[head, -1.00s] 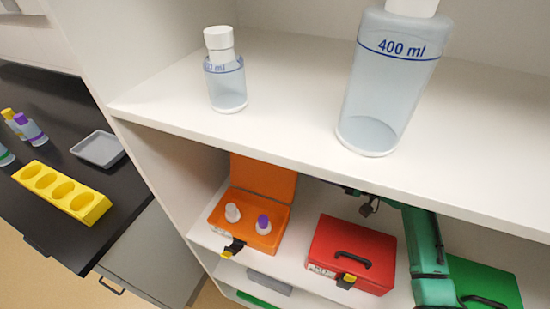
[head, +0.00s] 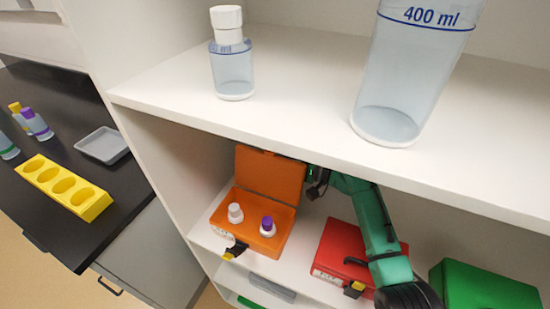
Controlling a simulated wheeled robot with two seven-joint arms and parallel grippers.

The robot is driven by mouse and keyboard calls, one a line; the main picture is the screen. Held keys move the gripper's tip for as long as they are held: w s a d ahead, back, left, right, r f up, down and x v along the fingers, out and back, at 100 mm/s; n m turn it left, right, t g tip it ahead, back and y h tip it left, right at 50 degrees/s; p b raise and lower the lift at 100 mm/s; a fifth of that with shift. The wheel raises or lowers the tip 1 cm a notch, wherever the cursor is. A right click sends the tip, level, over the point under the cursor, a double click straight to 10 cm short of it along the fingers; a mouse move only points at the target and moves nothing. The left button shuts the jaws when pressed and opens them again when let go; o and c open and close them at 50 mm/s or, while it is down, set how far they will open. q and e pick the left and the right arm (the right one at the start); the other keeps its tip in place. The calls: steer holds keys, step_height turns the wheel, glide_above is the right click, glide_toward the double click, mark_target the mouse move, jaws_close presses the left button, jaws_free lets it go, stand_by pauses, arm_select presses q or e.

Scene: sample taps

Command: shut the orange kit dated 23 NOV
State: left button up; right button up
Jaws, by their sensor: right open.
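The orange kit (head: 245,245) stands open on the lower shelf, its lid (head: 270,176) raised at the back. Inside it are a white-capped bottle (head: 235,212) and a purple-capped bottle (head: 267,226). A black and yellow latch (head: 234,250) hangs at its front; the label beside it is too small to read. My right gripper (head: 316,188) is open, just right of the raised lid's edge, partly under the upper shelf; I cannot tell whether it touches the lid. My left gripper is not in view.
A shut red kit (head: 335,249) sits to the right, partly behind my right arm, and a green case (head: 485,288) is further right. The upper shelf (head: 290,105) overhangs the kits and carries two bottles. A black bench (head: 60,225) with a yellow rack (head: 64,187) is at left.

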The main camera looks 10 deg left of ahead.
jaws_close()
steer(key=shift+s+f, duration=0.1)
stand_by(1.2)
